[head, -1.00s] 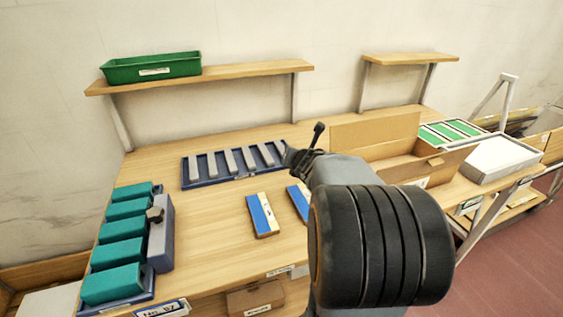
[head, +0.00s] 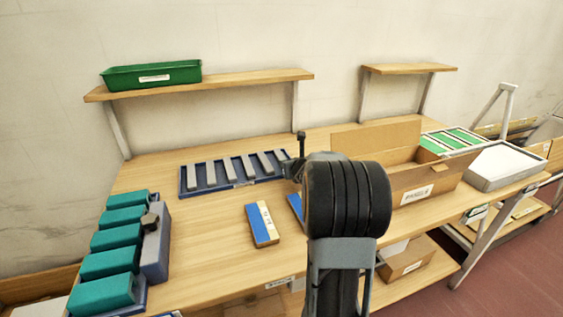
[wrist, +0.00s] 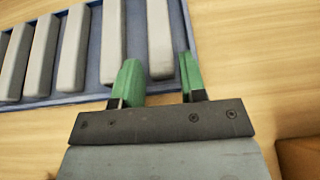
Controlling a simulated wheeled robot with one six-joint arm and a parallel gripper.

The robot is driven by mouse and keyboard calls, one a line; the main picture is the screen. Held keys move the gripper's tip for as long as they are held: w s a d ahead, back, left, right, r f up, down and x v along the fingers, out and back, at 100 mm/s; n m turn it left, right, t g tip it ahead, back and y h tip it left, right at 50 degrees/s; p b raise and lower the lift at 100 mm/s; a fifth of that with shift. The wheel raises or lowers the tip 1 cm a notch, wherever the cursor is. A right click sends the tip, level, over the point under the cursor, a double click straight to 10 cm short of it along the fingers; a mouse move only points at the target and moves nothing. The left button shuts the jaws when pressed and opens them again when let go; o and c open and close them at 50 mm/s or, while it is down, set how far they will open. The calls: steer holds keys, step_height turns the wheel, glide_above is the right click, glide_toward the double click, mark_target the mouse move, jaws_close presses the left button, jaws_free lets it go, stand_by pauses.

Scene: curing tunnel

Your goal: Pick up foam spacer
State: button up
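Several grey bars, which look like the foam spacers, lie side by side in a blue tray (head: 190,190) at the back of the bench. In the wrist view the rightmost grey bar (wrist: 159,38) has its near end between the two green fingertips of my gripper (wrist: 160,78). The fingers are spread, with a gap showing to the bar's right; contact on its left side is unclear. The tray also shows in the wrist view (wrist: 92,97). In the head view my arm hides most of the gripper.
Blue-and-white boxes (head: 262,224) lie in front of the tray, one partly behind my arm. Teal blocks (head: 118,237) stand in a rack at left. An open cardboard box (head: 425,185) is right of my arm. A shelf with a green bin (head: 152,75) hangs above.

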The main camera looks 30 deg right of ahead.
steer(key=shift+x, duration=2.6)
steer(key=shift+a+f, duration=0.1)
steer(key=shift+f, duration=0.05)
steer(key=shift+s, duration=0.1)
steer(key=c, duration=0.6)
steer(key=shift+o, duration=0.2)
step_height(320, 180, up, 4)
steer(key=shift+f+p, duration=0.1)
steer(key=shift+p, duration=0.9)
steer(key=r+p+v, duration=0.1)
steer(key=v, duration=0.7)
steer(key=w+d+r+p+v, duration=0.1)
steer(key=r+p+v, duration=0.1)
steer(key=v, duration=0.6)
steer(key=shift+s+d+r, duration=0.15)
steer(key=shift+d+r, duration=0.05)
